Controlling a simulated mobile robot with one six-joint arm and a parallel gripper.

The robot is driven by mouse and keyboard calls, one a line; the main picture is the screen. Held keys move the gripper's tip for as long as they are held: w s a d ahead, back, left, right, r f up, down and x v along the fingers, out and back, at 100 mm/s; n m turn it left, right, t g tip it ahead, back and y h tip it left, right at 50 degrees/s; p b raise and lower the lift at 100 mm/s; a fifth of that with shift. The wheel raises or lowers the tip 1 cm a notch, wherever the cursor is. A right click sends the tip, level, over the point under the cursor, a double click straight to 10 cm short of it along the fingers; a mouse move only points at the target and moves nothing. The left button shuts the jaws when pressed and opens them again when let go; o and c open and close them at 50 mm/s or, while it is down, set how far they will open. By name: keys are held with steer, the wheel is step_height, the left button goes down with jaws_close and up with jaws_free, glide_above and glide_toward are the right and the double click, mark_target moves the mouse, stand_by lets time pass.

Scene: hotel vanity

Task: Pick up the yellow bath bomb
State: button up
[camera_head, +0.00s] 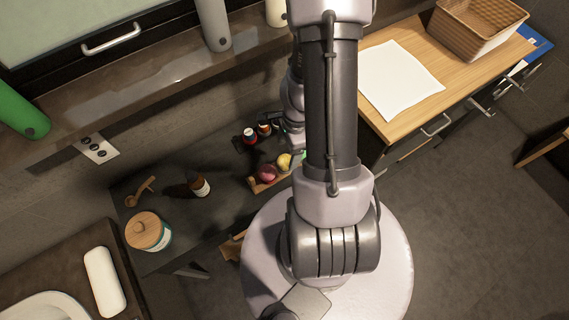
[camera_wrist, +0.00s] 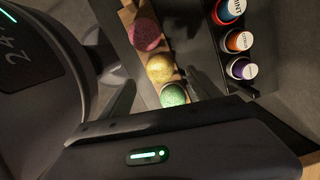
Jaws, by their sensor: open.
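The yellow bath bomb (camera_wrist: 159,68) sits in a wooden tray (camera_wrist: 128,14) between a pink bath bomb (camera_wrist: 144,33) and a green one (camera_wrist: 173,95) in the wrist view.
Small bottles (camera_wrist: 238,41) stand right of the tray in the wrist view. A brown bottle (camera_head: 199,185), a wooden scoop (camera_head: 141,191) and a wooden-lidded jar (camera_head: 148,232) stand left on the dark counter (camera_head: 190,220). A shelf (camera_head: 150,75) with bottles runs behind.

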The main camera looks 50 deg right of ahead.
mark_target(283, 161)
steer(key=f+b, duration=0.1)
steer(key=f, duration=0.1)
steer(key=f+b, duration=0.1)
steer(key=b, duration=0.1)
steer(key=f+b, duration=0.1)
steer(key=f, duration=0.1)
steer(key=shift+w+a+f+b, duration=0.1)
steer(key=shift+a+f+b, duration=0.2)
steer(key=shift+f, duration=0.05)
steer(key=shift+r, duration=0.15)
steer(key=c, duration=1.5)
steer(key=shift+o, duration=0.2)
steer(key=shift+r, duration=0.1)
